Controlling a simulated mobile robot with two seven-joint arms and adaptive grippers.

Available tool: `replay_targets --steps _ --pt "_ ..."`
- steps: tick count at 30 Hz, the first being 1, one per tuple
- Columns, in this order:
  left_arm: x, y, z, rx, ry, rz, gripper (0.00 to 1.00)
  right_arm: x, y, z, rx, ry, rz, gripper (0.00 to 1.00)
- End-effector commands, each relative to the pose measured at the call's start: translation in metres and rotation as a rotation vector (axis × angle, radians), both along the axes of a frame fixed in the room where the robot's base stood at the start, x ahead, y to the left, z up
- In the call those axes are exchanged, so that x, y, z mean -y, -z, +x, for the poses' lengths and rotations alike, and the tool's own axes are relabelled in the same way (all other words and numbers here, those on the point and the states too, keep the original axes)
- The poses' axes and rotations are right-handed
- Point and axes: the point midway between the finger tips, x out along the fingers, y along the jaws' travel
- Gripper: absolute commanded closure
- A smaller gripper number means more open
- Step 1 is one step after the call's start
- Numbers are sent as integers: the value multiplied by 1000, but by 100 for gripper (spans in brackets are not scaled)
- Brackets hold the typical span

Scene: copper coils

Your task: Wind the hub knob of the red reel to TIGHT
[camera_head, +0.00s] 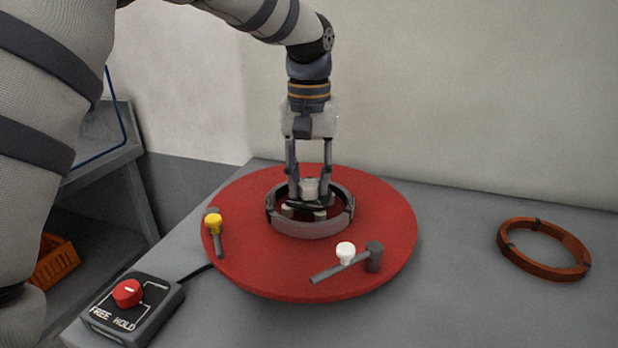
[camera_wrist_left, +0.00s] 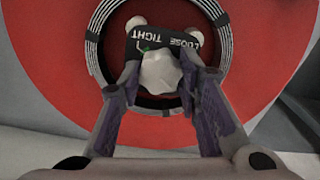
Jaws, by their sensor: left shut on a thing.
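The red reel (camera_head: 375,210) lies flat on a grey table, with a grey ring (camera_head: 310,225) around its hub. The whitish hub knob (camera_head: 309,187) stands in the middle of the ring; it also shows in the left wrist view (camera_wrist_left: 160,72). My left gripper (camera_head: 309,194) points straight down, its fingers shut on the knob from both sides. Behind the knob, the left wrist view shows a black plate (camera_wrist_left: 136,46) lettered LOOSE and TIGHT, with a small green mark by the lettering. I cannot tell exactly where the knob's pointer stands. My right gripper is in neither view.
On the reel are a yellow-knobbed lever (camera_head: 214,224) and a white-knobbed lever (camera_head: 345,252) by a dark post. A control box (camera_head: 135,308) with a red FREE/HOLD dial stands front left. A copper coil (camera_head: 545,248) lies at right. The table between coil and reel is clear.

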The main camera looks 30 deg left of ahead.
Motion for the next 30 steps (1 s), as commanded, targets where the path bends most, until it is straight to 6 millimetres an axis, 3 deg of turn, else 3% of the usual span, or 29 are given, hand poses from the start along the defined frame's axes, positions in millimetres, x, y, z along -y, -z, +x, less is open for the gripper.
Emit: replay_targets --steps 30 --pt "1 1 0 -1 963 -1 97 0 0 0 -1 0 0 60"
